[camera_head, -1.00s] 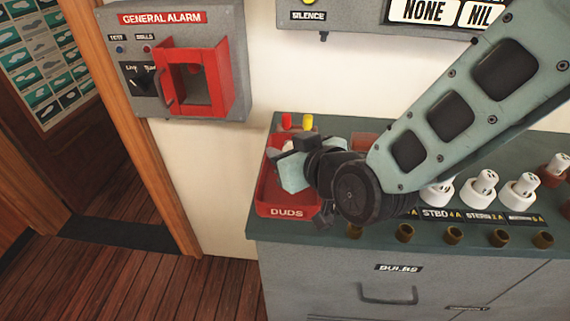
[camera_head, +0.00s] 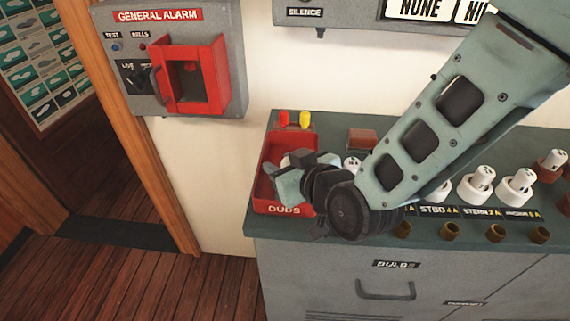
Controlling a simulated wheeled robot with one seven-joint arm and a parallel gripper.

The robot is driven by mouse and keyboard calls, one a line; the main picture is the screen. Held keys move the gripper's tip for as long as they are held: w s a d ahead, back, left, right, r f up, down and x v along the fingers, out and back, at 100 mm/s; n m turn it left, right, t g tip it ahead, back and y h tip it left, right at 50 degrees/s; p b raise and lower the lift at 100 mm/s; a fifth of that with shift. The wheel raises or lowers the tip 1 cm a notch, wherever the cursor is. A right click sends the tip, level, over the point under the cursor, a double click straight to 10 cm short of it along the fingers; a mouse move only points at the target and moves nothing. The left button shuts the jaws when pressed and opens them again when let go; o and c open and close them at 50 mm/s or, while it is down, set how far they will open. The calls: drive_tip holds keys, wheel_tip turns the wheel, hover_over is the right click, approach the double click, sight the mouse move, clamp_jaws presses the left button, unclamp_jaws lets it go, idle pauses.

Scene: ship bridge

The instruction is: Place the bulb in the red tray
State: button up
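The red tray (camera_head: 264,207), marked DUDS, sits at the left end of the green-topped counter. My gripper (camera_head: 284,172) is over the tray's right part, pointing left and hiding much of its inside. A small pale patch shows by the fingers; I cannot tell whether it is the bulb. The fingers are too hidden to tell whether they are open or shut. Several white bulb-like pieces in round white bases, such as one at the right (camera_head: 517,185), stand in a row along the counter.
Red and yellow pieces (camera_head: 305,119) stand at the tray's back edge. A reddish block (camera_head: 362,140) lies behind my arm. Brown cylinders (camera_head: 495,233) line the counter's front. A grey alarm box with a red frame (camera_head: 190,75) hangs on the wall at left.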

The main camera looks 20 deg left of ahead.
drive_tip(key=shift+r, duration=0.15)
drive_tip(key=b+v, duration=0.1)
drive_tip(key=v, duration=0.8)
drive_tip(key=shift+s+d, duration=0.1)
drive_tip(key=shift+d, duration=0.1)
drive_tip(key=shift+s+d+b, duration=0.15)
drive_tip(key=shift+b, duration=0.6)
drive_tip(key=shift+b+v, duration=0.8)
drive_tip(key=shift+v, duration=0.3)
drive_tip(key=shift+r, duration=0.1)
drive_tip(key=shift+d+f+h, duration=0.3)
drive_tip(key=shift+d+f, duration=0.05)
drive_tip(key=s+d+f+m+g+h, duration=0.1)
drive_tip(key=s+d+g+h, duration=0.3)
drive_tip(key=d, duration=0.5)
drive_tip(key=s+d+f+m+g+h, duration=0.1)
drive_tip(key=s+d+g+h, duration=0.3)
drive_tip(key=d, duration=0.6)
drive_tip(key=shift+s+f+m+h, duration=0.4)
drive_tip(key=shift+s+h, duration=0.3)
drive_tip(key=shift+s, duration=0.25)
